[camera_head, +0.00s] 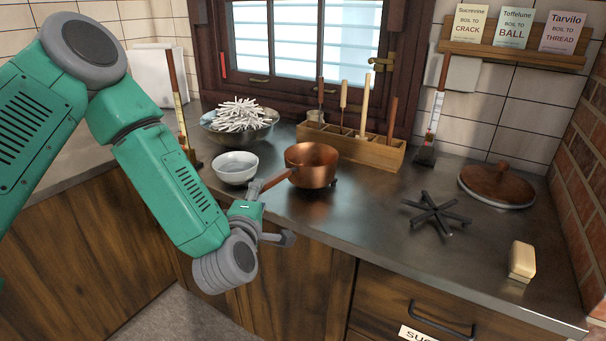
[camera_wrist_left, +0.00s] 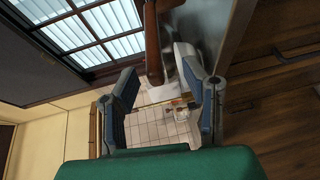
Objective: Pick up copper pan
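The copper pan (camera_head: 311,166) stands upright on the dark counter near its front edge. Its handle (camera_head: 276,181) points to the front left, toward my left gripper. My left gripper (camera_head: 272,212) is at the counter's front edge, with its fingers spread apart. In the left wrist view the open fingers (camera_wrist_left: 165,78) show with a brown strip, apparently the handle (camera_wrist_left: 153,48), ahead of the gap between them. I cannot tell whether a finger touches it. The right gripper is not in view.
A white bowl (camera_head: 236,168) stands close left of the pan, with a metal bowl of white sticks (camera_head: 240,116) behind. A wooden tool rack (camera_head: 352,147) is behind the pan. A black trivet (camera_head: 436,214), round lid (camera_head: 497,185) and yellowish block (camera_head: 522,262) are right.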

